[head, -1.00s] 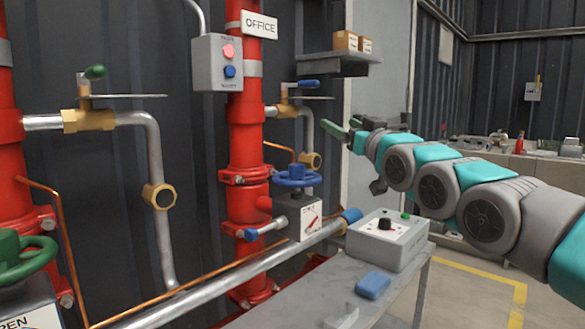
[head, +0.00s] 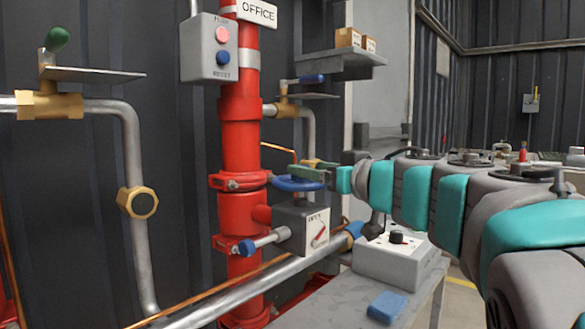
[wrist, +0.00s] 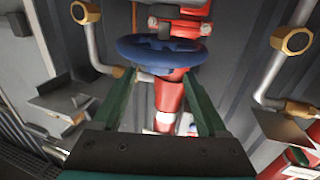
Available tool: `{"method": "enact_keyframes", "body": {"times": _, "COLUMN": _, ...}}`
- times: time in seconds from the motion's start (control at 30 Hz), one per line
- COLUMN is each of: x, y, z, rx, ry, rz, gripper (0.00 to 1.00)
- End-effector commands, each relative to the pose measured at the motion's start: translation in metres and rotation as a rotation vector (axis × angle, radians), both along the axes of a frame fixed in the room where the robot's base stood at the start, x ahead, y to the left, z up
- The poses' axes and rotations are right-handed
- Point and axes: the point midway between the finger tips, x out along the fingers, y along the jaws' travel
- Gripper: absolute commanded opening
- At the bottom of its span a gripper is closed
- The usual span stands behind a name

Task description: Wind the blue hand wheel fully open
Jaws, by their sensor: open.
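The blue hand wheel (head: 296,184) sits on top of a grey valve box (head: 297,229) beside the red OFFICE riser. The box face has a white dial with a slanted red pointer (head: 319,236); its lettering is too small to read. My gripper (head: 300,172) is at the wheel from the right, its green fingers partly covering the wheel's far side. In the wrist view the wheel (wrist: 160,58) lies ahead, between and just beyond the two spread fingertips (wrist: 160,76). My gripper is open; I cannot tell whether a finger touches the rim.
A red riser (head: 240,150) with flanges stands close behind the wheel. A blue-handled valve (head: 285,105) is above it. A steel pipe (head: 250,285) runs below. A grey control box (head: 395,262) and a blue block (head: 386,307) are on the bench at right.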

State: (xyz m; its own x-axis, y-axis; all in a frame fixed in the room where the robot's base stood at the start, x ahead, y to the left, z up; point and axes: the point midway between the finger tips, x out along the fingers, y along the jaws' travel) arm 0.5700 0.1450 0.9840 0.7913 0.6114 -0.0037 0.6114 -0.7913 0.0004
Motion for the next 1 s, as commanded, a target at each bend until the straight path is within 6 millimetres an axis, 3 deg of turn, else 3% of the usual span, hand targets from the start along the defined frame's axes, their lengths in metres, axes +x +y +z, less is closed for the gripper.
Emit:
{"method": "enact_keyframes", "body": {"times": 0.5, "x": 0.051, "y": 0.039, "z": 0.000, "rx": 0.001, "ry": -0.002, "rz": 0.000, "gripper": 0.76}}
{"method": "enact_keyframes", "body": {"times": 1.0, "x": 0.059, "y": 0.046, "z": 0.002, "rx": 0.002, "ry": -0.003, "rz": 0.000, "gripper": 0.73}}
